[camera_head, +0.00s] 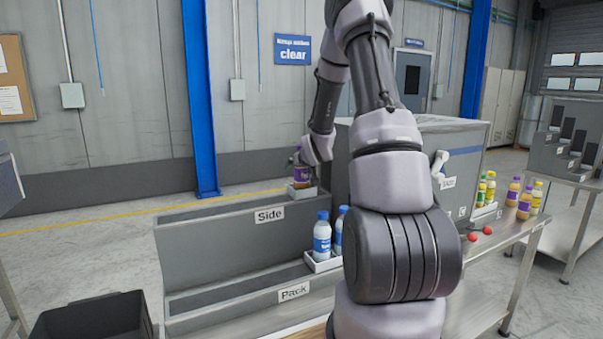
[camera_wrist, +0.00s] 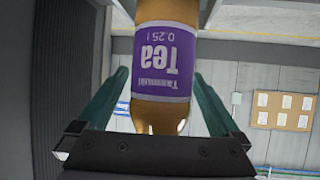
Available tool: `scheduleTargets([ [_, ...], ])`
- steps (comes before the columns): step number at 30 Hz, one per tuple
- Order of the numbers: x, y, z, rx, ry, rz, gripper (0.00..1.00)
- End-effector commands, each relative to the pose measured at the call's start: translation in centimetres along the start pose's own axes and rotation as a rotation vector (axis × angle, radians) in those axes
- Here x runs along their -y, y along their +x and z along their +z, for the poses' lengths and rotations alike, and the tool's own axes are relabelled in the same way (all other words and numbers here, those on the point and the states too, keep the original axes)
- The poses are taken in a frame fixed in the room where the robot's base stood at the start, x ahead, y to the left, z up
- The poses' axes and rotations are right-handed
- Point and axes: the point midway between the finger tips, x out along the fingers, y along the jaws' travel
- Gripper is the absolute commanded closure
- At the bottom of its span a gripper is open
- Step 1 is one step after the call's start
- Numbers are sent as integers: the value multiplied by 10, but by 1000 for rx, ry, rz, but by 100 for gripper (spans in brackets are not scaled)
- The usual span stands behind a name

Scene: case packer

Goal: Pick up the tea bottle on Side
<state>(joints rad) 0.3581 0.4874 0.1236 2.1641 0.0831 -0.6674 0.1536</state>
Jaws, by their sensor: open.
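The tea bottle (camera_head: 301,173) has amber contents and a purple label. It stands upright in a small white tray at the right end of the upper ledge marked Side (camera_head: 235,204). In the wrist view the tea bottle (camera_wrist: 165,50) is close up and upside down in the picture, its label reading Tea 0.25 l. My gripper (camera_wrist: 161,75) is open, with one teal finger on each side of the bottle. Gaps show between the fingers and the bottle's narrower part. In the head view my gripper is at the bottle, its fingers mostly hidden.
Blue-labelled bottles (camera_head: 322,236) stand in a white tray on the lower ledge marked Pack (camera_head: 293,292). A grey machine housing (camera_head: 455,140) rises right of the ledges. More bottles (camera_head: 525,204) and red balls stand on a steel table at right. A black crate (camera_head: 95,318) is lower left.

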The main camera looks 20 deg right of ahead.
Motion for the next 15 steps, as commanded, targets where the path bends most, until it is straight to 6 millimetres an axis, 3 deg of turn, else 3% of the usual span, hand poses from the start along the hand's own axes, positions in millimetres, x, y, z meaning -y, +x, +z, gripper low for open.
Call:
scheduleTargets([
  [5, 0, 0, 0, 0, 0, 0, 0],
  [6, 0, 0, 0, 0, 0, 0, 4],
  [13, 0, 0, 0, 0, 0, 0, 92],
  [14, 0, 0, 0, 0, 0, 0, 100],
  [15, 0, 0, 0, -1, 0, 0, 100],
])
